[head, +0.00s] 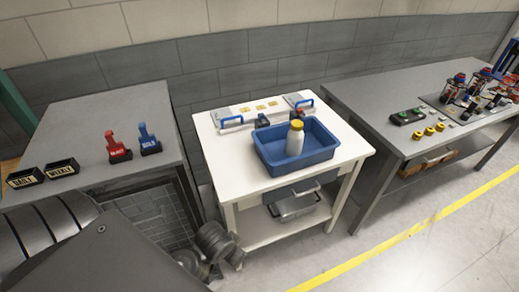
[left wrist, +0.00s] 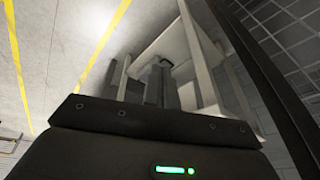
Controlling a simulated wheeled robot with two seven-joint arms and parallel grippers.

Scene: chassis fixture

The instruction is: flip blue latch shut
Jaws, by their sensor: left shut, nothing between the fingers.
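A blue latch (head: 149,139) with a raised, upright lever stands on the grey bench at the left, just right of a similar red one (head: 118,150). My left gripper (left wrist: 158,85) shows in the left wrist view with its fingers shut and nothing between them. It is low, with the white table's legs and underside beyond it, and it is away from the latch. The latch does not show in the left wrist view. My arm's grey parts fill the lower left of the head view. My right gripper is not in view.
Two black labelled boxes (head: 26,178) sit on the grey bench (head: 85,115), left of the latches. A white table (head: 222,165) carries a blue tray (head: 325,152) with a bottle (head: 295,138) and a blue-handled fixture (head: 232,121). Another grey bench (head: 375,110) stands right.

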